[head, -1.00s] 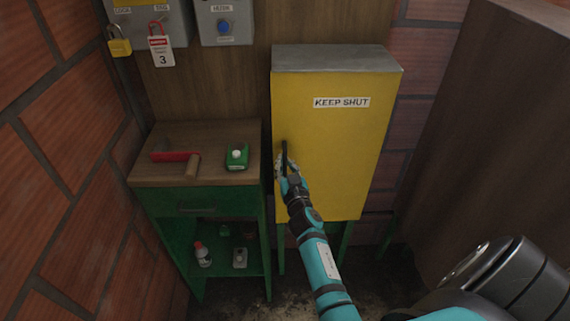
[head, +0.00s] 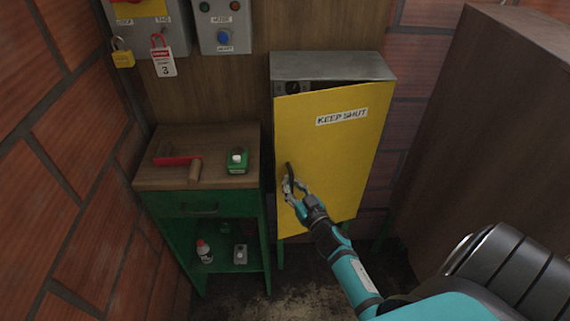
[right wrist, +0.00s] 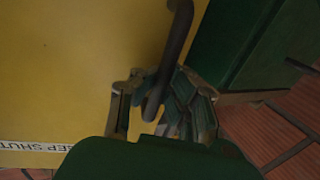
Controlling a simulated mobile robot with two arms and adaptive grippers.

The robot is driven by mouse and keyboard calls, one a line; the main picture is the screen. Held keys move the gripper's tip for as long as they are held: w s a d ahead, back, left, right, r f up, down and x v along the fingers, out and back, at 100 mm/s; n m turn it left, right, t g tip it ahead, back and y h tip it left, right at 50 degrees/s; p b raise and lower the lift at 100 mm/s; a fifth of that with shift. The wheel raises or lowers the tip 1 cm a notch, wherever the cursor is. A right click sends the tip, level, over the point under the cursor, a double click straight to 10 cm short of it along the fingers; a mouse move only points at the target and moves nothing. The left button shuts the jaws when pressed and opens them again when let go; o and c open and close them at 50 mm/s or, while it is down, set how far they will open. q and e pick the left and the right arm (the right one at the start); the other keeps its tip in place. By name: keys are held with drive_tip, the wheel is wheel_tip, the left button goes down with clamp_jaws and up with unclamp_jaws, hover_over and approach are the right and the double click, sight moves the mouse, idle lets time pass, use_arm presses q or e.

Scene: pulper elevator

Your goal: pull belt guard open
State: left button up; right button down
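The yellow belt guard (head: 325,150), a door marked KEEP SHUT, stands ajar on a grey metal housing (head: 330,66). A dark gap shows along its top, with a round dark part (head: 292,87) inside. Its dark bar handle (head: 289,171) is near the left edge. My right gripper (head: 294,187) is at the handle. In the right wrist view the handle (right wrist: 176,45) runs down between the fingers of my right gripper (right wrist: 160,95), which close in on it from both sides. Exact finger contact is partly hidden. My left gripper is out of view.
A green cabinet (head: 205,205) with a wooden top stands left of the guard, holding a red-handled tool (head: 176,160) and a green box (head: 238,160). A brown panel (head: 480,130) rises on the right. Control boxes with a yellow padlock (head: 122,55) hang at the back.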

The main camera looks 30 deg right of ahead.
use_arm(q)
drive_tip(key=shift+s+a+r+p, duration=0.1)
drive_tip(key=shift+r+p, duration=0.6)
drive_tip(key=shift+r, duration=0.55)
use_arm(e)
drive_tip(key=s+d+n+g+y, duration=0.1)
drive_tip(key=s+d+n+y, duration=0.1)
drive_tip(key=s, duration=0.6)
drive_tip(key=s+d+n+g+y, duration=0.1)
drive_tip(key=s+d+n+y, duration=0.2)
drive_tip(key=s+y, duration=0.3)
drive_tip(key=s+d+n+g+y, duration=0.1)
drive_tip(key=s+d+n+y, duration=0.2)
drive_tip(key=s, duration=0.9)
drive_tip(key=shift+d+y, duration=0.35)
drive_tip(key=shift+y, duration=0.05)
drive_tip(key=shift+s, duration=0.1)
drive_tip(key=c, duration=2)
unclamp_jaws()
drive_tip(key=o, duration=0.7)
drive_tip(key=shift+c, duration=0.2)
drive_tip(key=shift+a, duration=0.1)
